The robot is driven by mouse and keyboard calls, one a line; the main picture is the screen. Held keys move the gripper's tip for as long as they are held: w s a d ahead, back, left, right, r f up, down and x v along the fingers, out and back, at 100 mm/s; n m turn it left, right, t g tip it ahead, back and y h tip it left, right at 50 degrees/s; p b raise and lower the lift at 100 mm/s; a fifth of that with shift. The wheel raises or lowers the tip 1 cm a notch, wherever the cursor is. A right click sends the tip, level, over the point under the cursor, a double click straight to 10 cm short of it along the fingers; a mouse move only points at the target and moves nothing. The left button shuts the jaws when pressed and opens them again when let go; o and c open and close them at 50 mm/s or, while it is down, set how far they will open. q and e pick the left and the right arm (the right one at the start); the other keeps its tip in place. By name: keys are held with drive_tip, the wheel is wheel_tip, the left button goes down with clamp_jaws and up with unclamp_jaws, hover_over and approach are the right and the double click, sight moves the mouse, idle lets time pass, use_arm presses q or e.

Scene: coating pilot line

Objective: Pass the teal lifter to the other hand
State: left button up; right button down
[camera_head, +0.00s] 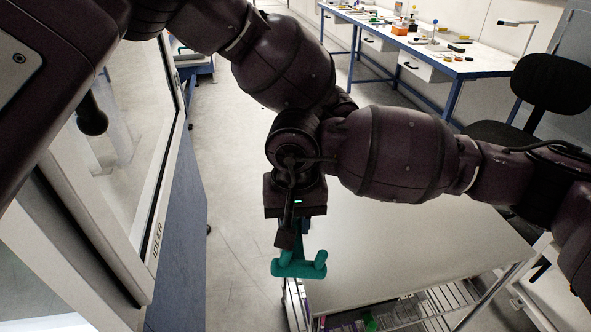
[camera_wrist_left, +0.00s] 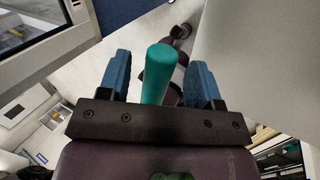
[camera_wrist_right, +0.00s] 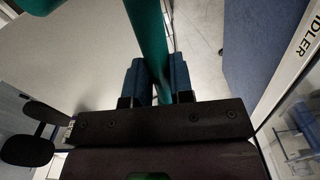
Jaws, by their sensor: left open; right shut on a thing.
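The teal lifter (camera_head: 300,266) hangs below the crossed wrists in the head view, its broad pronged end showing. In the right wrist view my right gripper (camera_wrist_right: 156,72) is shut on the lifter's teal bar (camera_wrist_right: 148,30). In the left wrist view my left gripper (camera_wrist_left: 160,72) is open, its blue fingers on either side of a round-ended teal bar (camera_wrist_left: 157,75), with visible gaps on both sides. In the head view the arms overlap, and the left gripper's fingers cannot be made out.
A white-topped table (camera_head: 420,245) with a wire shelf below stands under the arms to the right. A glazed frame marked IDLER (camera_head: 157,240) is close on the left. A cluttered workbench (camera_head: 440,62) and black chair (camera_head: 550,85) stand behind. Open floor (camera_head: 225,150) lies between.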

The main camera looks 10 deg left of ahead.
use_arm(q)
drive_tip(key=c, duration=0.9)
drive_tip(key=shift+c, duration=0.9)
use_arm(e)
drive_tip(key=c, duration=0.9)
unclamp_jaws()
